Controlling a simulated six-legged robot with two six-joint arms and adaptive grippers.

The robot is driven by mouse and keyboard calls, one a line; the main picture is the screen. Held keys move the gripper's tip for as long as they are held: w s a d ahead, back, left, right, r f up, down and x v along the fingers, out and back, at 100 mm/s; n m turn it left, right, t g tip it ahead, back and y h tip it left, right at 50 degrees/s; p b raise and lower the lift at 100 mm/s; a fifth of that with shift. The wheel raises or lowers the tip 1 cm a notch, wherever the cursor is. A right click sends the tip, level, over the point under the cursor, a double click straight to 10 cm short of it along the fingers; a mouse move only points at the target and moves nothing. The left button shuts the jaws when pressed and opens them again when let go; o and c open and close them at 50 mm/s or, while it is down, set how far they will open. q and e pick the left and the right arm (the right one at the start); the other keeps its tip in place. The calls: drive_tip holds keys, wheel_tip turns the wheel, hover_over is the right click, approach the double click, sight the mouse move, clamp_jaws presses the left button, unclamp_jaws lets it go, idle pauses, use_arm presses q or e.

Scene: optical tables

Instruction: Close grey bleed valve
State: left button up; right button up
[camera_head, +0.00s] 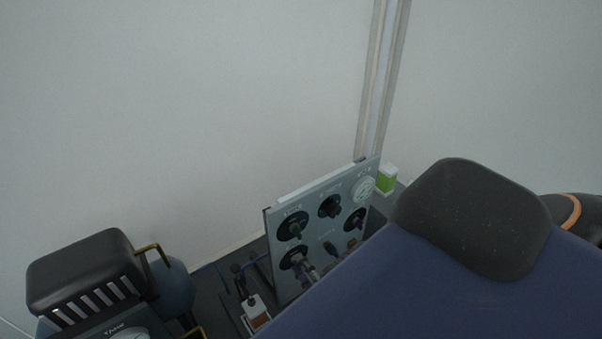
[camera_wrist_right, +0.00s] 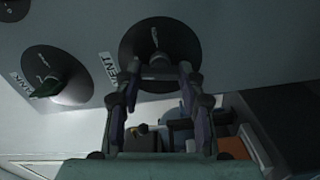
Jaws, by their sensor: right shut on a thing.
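A grey upright panel (camera_head: 325,237) with several round black dials stands at the lower middle of the head view. The lower left dial (camera_head: 289,259) has my right gripper (camera_head: 307,270) at its front. In the right wrist view this black dial (camera_wrist_right: 140,36) carries a grey knob (camera_wrist_right: 158,58) and has a label reading "VENT" beside it. My right gripper (camera_wrist_right: 157,69) has its two fingers on either side of this knob and is shut on it. The word "bleed" cannot be read on the panel. My left gripper is not in view.
Another dial (camera_wrist_right: 68,73) with a dark green knob sits left of the held one in the wrist view. A white gauge (camera_head: 363,190) and a green-and-white box (camera_head: 387,179) are at the panel's upper right. A black-topped device (camera_head: 85,262) stands at the lower left.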

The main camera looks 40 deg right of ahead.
drive_tip(key=shift+n, duration=1.1)
drive_tip(key=o, duration=1.2)
drive_tip(key=shift+c, duration=0.2)
drive_tip(key=shift+s, duration=0.1)
drive_tip(key=s+a, duration=0.1)
drive_tip(key=s, duration=1)
drive_tip(key=shift+s+a, duration=0.2)
drive_tip(key=shift+s, duration=0.15)
